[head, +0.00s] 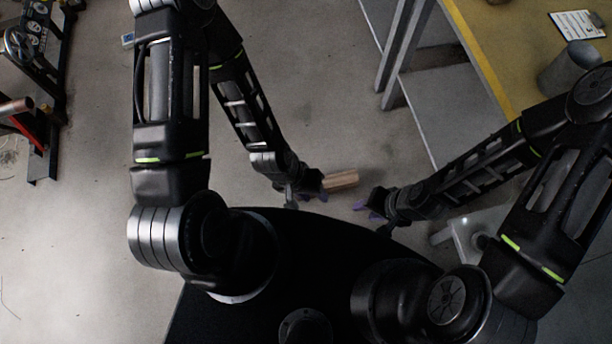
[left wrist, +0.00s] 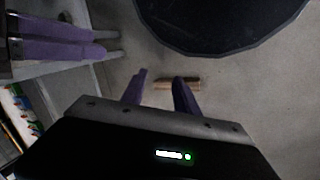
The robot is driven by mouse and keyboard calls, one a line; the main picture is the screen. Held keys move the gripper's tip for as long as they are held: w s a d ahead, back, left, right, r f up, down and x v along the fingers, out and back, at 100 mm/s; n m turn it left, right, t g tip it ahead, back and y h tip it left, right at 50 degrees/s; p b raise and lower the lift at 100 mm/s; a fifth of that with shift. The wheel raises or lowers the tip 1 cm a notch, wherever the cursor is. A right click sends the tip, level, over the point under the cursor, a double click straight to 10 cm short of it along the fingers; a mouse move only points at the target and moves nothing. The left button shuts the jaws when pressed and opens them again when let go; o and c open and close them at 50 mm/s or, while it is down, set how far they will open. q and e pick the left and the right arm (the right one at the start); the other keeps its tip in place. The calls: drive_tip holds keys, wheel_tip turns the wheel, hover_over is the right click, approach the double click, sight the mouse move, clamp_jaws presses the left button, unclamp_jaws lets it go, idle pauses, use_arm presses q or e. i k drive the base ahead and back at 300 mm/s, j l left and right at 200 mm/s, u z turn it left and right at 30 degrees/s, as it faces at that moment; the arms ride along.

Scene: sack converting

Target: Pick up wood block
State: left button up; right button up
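The wood block (head: 341,180) is a small light-brown bar, lying on the floor just in front of my base. In the left wrist view the wood block (left wrist: 192,84) shows beyond the fingers, one finger covering part of it. My left gripper (head: 306,197) is just left of the block in the head view. In the left wrist view its purple fingers (left wrist: 160,88) are apart, with nothing held between them. My right gripper (head: 366,206) is to the right of the block, empty.
A grey shelf or bench frame (head: 440,85) with a yellow top (head: 510,50) stands at the upper right. A grey cylinder (head: 570,68) and a clipboard (head: 578,24) are on it. Equipment (head: 38,80) stands at the far left.

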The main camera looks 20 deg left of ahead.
sight(343, 181)
drive_tip(key=k+j, duration=0.4)
drive_tip(key=i+j, duration=0.1)
drive_tip(key=j, duration=0.4)
drive_tip(key=i+j, duration=0.1)
drive_tip(key=j, duration=0.4)
drive_tip(key=j+z, duration=0.15)
drive_tip(key=z, duration=1.9)
